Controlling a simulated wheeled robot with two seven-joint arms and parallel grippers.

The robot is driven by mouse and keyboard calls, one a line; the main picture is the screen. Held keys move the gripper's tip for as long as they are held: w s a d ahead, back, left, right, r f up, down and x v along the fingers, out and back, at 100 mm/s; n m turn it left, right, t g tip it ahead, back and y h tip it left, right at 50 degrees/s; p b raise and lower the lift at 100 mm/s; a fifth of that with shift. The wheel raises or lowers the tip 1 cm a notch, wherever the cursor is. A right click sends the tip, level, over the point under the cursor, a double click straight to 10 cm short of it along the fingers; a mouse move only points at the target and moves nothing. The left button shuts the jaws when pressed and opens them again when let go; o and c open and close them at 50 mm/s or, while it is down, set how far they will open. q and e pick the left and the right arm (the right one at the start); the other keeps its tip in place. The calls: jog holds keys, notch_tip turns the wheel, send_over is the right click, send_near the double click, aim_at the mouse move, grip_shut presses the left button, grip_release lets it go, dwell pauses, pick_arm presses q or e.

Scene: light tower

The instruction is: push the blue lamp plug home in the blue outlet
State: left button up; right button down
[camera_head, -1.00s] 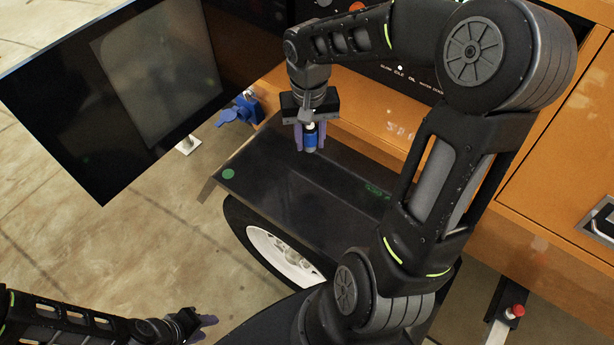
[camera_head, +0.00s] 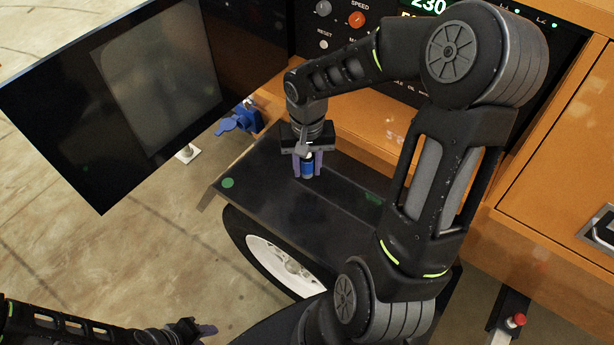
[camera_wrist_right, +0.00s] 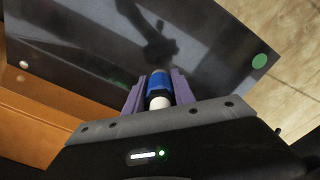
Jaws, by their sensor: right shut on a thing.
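The blue lamp plug (camera_head: 307,166) is a blue cylinder with a pale end, held between the purple fingers of my right gripper (camera_head: 307,172). In the right wrist view the plug (camera_wrist_right: 159,82) sits between both fingers, above the dark fender. The blue outlet (camera_head: 243,118) is on the orange cabinet's side, left of my right gripper and apart from it; a blue flap sticks out from it. My left gripper (camera_head: 205,331) is low at the left, empty as far as I can see; its finger gap is unclear.
A black fender (camera_head: 265,190) with a green dot lies under my right gripper, over a white-rimmed wheel (camera_head: 270,258). A large dark panel (camera_head: 110,110) stands at the upper left, near the outlet. A control panel (camera_head: 350,25) is at the back. Concrete floor is open at left.

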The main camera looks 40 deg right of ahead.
aim_at(307, 178)
jog(key=shift+f, duration=0.1)
jog(key=shift+f, duration=2.2)
jog(key=shift+f+b, duration=0.2)
jog(key=shift+b, duration=0.2)
jog(key=c, duration=1)
grip_release()
jog(key=shift+c, duration=0.2)
